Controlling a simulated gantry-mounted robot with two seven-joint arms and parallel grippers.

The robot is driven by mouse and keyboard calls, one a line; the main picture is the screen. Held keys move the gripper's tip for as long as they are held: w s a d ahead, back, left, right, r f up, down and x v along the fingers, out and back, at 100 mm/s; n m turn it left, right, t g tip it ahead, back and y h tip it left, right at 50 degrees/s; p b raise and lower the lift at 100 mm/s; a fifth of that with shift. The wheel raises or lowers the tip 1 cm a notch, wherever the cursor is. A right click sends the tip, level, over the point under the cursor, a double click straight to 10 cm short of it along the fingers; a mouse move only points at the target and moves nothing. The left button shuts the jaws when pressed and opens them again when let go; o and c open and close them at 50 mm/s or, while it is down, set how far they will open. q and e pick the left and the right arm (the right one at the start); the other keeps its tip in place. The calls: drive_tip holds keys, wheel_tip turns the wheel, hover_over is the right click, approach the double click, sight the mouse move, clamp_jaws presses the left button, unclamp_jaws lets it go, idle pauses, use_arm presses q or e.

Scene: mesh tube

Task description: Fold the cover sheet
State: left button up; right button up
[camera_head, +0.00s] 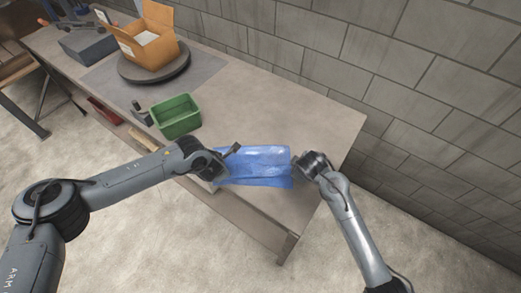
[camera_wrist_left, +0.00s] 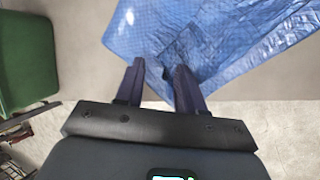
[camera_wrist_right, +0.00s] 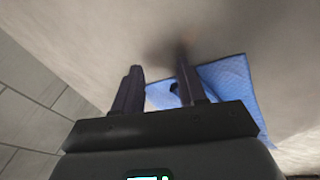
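The cover sheet (camera_head: 262,163) is blue, thin and shiny. It lies on the table near the right end, somewhat creased. My left gripper (camera_head: 226,160) is at the sheet's left side. In the left wrist view the fingers (camera_wrist_left: 157,66) are parted, with the sheet's rumpled edge (camera_wrist_left: 215,35) at and beyond their tips; I cannot tell whether they touch it. My right gripper (camera_head: 304,164) is at the sheet's right side. In the right wrist view its fingers (camera_wrist_right: 159,68) are parted and empty, and the sheet (camera_wrist_right: 232,82) shows partly behind the right finger.
A green bin (camera_head: 176,117) stands on the table left of the sheet. An open cardboard box (camera_head: 150,42) sits on a dark round turntable (camera_head: 140,73) farther back. A grey block wall (camera_head: 400,85) runs behind the table. The table's right end (camera_head: 325,125) is clear.

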use_arm(q)
drive_tip(key=shift+s+d+f, duration=0.2)
use_arm(e)
drive_tip(key=shift+a, duration=0.15)
use_arm(q)
drive_tip(key=shift+s+r, duration=0.1)
drive_tip(key=shift+r, duration=0.05)
use_arm(e)
drive_tip(key=shift+s+r, duration=0.1)
drive_tip(key=shift+r, duration=0.05)
use_arm(q)
drive_tip(key=v, duration=1)
drive_tip(key=shift+s, duration=0.55)
use_arm(e)
drive_tip(key=s+v, duration=0.1)
drive_tip(key=v, duration=0.9)
use_arm(q)
drive_tip(key=shift+c, duration=0.2)
use_arm(e)
drive_tip(key=shift+s, duration=0.15)
drive_tip(key=shift+c, duration=0.2)
